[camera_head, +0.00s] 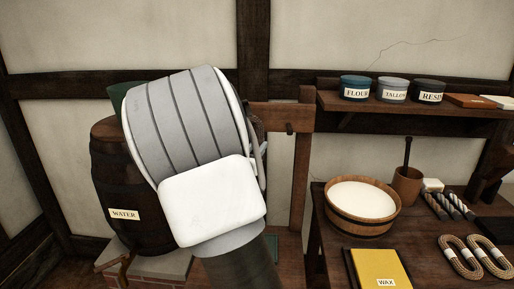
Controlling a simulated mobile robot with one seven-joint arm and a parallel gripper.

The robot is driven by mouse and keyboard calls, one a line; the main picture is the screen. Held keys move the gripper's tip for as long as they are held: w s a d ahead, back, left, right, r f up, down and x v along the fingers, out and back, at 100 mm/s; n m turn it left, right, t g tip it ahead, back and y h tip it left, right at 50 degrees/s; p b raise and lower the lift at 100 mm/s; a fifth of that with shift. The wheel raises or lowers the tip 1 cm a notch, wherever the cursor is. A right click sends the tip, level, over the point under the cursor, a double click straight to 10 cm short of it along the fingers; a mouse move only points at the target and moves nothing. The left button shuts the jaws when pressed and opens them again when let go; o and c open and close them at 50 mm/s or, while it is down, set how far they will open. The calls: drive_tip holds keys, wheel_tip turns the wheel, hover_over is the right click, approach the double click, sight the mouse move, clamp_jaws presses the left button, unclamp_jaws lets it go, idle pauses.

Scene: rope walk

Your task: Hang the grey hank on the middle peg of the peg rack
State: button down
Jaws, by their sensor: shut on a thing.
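The peg rack (303,160) is a brown wooden frame with a post and a crossbar, right of centre behind my arm. One peg (290,128) shows on its crossbar. The rest of the rack, with any other pegs, is hidden by my large white and grey arm. My gripper is hidden behind the arm, so its jaws do not show. A thin grey curved strip (263,168) shows at the arm's right edge, in front of the rack. It may be part of the grey hank, but I cannot tell for sure.
A dark barrel marked WATER (125,190) stands at left. At right, a bench (325,243) carries a wooden tub (361,213), a mortar (407,186), a yellow WAX block (378,267) and looped tan rope (460,257). Above it is a shelf (400,107) with labelled tins (392,90).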

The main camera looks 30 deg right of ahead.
drive_tip(key=c, duration=0.6)
unclamp_jaws()
drive_tip(key=shift+a, duration=0.1)
drive_tip(key=p+v, duration=0.1)
drive_tip(key=v, duration=1.6)
drive_tip(key=s+d+f+m+g+y+p, duration=0.25)
drive_tip(key=s+m+g+y, duration=0.25)
drive_tip(key=s+m+g, duration=0.75)
drive_tip(key=s+a+r+m+t+y, duration=0.1)
drive_tip(key=s+a+m+t+y, duration=0.1)
drive_tip(key=a+m+y, duration=0.1)
drive_tip(key=s+a+r+m+t+y, duration=0.2)
drive_tip(key=a+m+y, duration=0.1)
drive_tip(key=a+m, duration=0.3)
drive_tip(key=s+a+r+m+t+y, duration=0.2)
drive_tip(key=a+m+y, duration=0.1)
drive_tip(key=a, duration=0.3)
drive_tip(key=shift+s+a+m+t+p, duration=0.1)
drive_tip(key=shift+s+m+t+p, duration=0.25)
drive_tip(key=shift+m, duration=0.3)
